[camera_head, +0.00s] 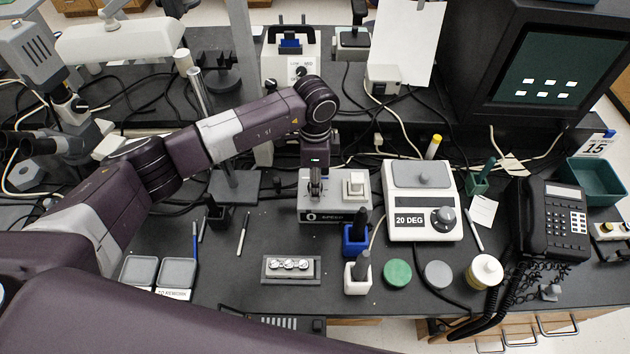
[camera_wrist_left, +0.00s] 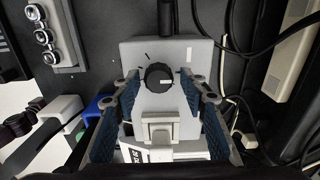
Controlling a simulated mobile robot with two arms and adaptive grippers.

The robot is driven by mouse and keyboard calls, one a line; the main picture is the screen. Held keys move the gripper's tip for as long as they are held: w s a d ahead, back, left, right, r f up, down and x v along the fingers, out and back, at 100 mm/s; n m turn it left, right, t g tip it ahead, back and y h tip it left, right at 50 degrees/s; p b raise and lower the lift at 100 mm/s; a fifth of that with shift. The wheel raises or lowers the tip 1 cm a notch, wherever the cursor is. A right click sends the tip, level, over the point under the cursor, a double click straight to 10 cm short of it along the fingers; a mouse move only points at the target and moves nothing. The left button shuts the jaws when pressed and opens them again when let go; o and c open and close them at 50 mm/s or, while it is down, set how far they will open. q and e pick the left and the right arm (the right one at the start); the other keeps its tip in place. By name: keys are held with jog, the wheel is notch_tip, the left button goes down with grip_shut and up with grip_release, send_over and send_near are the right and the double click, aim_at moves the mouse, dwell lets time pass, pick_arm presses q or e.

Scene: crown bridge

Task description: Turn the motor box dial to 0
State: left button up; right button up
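The motor box (camera_head: 340,213) is a light grey box near the middle of the bench, with a pale square switch on top. Its black round dial (camera_wrist_left: 158,77) shows in the wrist view with a small white mark towards its lower right edge; short tick marks surround it. My left gripper (camera_head: 315,186) points down over the box's left part and hides most of the dial in the head view. In the wrist view its two blue-padded fingers (camera_wrist_left: 160,75) are spread, one on each side of the dial, with gaps to it. My right gripper is out of view.
A white hot plate reading 20 DEG (camera_head: 409,220) stands right of the box. Blue (camera_head: 355,240) and white (camera_head: 357,279) holders with dark tools stand close in front. A metal block (camera_head: 291,269) lies front left. A white device (camera_head: 290,55) stands behind. Cables cross the bench.

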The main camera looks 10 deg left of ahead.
pick_arm(q)
notch_tip(320, 180, up, 12)
dwell(0.7)
jog(key=shift+f, duration=0.1)
dwell(0.3)
